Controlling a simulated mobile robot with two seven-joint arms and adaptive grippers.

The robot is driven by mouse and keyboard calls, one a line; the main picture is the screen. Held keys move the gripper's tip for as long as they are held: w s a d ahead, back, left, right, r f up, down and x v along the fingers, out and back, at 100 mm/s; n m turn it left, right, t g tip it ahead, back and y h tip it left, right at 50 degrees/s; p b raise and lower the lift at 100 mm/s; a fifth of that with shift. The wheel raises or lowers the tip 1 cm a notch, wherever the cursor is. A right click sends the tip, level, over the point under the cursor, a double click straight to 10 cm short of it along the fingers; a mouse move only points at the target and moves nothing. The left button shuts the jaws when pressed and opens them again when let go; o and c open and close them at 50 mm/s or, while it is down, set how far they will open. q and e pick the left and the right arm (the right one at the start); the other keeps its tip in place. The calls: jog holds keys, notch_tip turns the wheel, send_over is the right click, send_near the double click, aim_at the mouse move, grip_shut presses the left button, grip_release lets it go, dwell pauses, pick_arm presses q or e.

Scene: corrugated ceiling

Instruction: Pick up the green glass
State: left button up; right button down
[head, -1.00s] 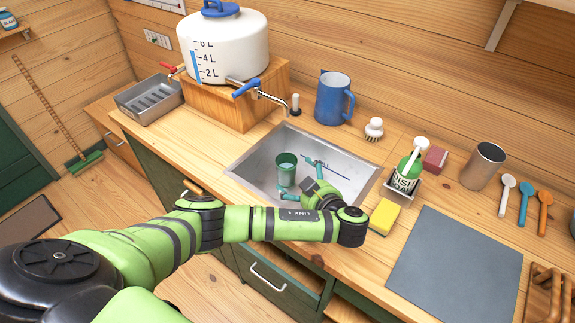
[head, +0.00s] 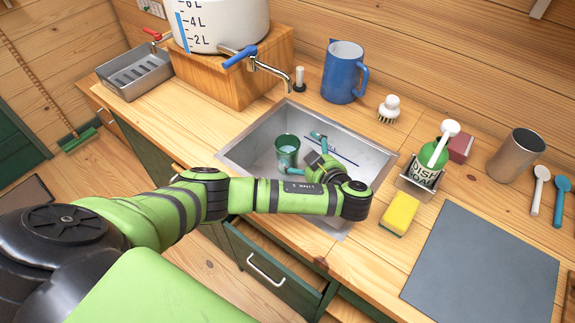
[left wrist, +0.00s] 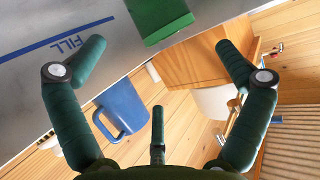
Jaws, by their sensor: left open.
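The green glass (head: 288,150) is a see-through tumbler standing upright in the metal sink (head: 262,132). In the left wrist view, part of the green glass (left wrist: 158,18) shows at the top edge, ahead of and between my spread fingers. My left gripper (head: 318,158) is inside the sink to the right of the glass, open and empty. In the left wrist view, the open left gripper (left wrist: 160,47) has both fingers wide apart, with no contact visible. The forearm partly hides the gripper in the head view. My right gripper is not in view.
A water tank tap (head: 270,68) overhangs the sink's back left. A blue pitcher (head: 343,75) and a brush (head: 389,108) stand behind it. A soap dispenser (head: 425,165) and yellow sponge (head: 399,213) are on the right. An open drawer (head: 270,262) is in front.

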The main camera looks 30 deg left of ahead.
aim_at(296, 156)
pick_arm(q)
jog(key=f+b, duration=0.2)
jog(key=f, duration=0.1)
jog(key=shift+w+a+f, duration=0.2)
jog(key=shift+w+f, duration=0.1)
jog(key=shift+w, duration=0.1)
jog(key=shift+w+a, duration=0.15)
jog(key=shift+a, duration=0.15)
jog(key=shift+w+a+f+p, duration=0.1)
jog(key=shift+w+a+p, duration=0.05)
jog(key=shift+a+p, duration=0.15)
jog(key=x, duration=0.2)
jog(key=p+x, duration=0.1)
jog(key=x, duration=0.1)
jog(key=shift+a+f, duration=0.25)
jog(key=shift+f, duration=0.1)
jog(key=shift+w+a+f, duration=0.25)
jog(key=shift+a, duration=0.05)
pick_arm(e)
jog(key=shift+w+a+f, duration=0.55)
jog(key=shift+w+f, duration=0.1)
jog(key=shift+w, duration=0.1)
pick_arm(q)
jog(key=c, duration=1.2)
jog(key=shift+c, duration=0.9)
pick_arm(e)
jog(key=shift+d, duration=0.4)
